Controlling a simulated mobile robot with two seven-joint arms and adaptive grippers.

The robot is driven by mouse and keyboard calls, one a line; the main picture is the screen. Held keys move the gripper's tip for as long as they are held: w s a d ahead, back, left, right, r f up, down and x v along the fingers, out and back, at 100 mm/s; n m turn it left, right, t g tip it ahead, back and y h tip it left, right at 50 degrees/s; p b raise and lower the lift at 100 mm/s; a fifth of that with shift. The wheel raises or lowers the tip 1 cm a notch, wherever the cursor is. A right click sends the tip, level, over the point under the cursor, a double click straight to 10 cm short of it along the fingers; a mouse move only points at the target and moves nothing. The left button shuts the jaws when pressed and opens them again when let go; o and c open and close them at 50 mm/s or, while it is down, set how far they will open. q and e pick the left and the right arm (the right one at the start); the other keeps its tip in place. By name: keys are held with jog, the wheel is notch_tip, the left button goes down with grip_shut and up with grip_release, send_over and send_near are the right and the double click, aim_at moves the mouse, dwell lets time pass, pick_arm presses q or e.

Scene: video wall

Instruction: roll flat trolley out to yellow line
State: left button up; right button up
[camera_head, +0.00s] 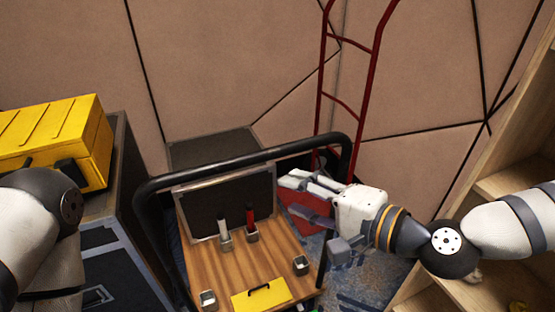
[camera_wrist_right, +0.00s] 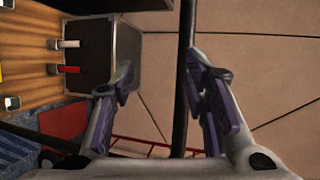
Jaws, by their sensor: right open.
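The flat trolley has a wooden deck (camera_head: 205,262) and a black tubular handle (camera_head: 240,156) rising around it. My right gripper (camera_head: 300,197) is open at the right part of the handle. In the right wrist view the handle bar (camera_wrist_right: 184,70) runs between the two spread purple-padded fingers of the right gripper (camera_wrist_right: 160,78), with gaps beside it. My left arm enters at the left edge of the head view; its gripper is out of frame. No yellow line shows on the floor.
A black case (camera_head: 213,150) stands behind the handle against panelled walls. A red hand truck (camera_head: 364,92) leans at the back. Small metal holders and a yellow panel (camera_head: 261,293) are on the deck. A yellow toolbox (camera_head: 60,140) sits left; wooden shelves (camera_head: 510,180) stand right.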

aim_at(263, 159)
jog(key=shift+t, duration=0.5)
jog(key=w+a, duration=0.2)
jog(key=w, duration=0.1)
jog(key=w+a, duration=0.2)
jog(key=w, duration=0.2)
jog(key=w+a, duration=0.2)
jog(key=w, duration=0.1)
jog(key=shift+w+a+r+b, duration=0.3)
jog(key=shift+a+b, duration=0.05)
grip_shut()
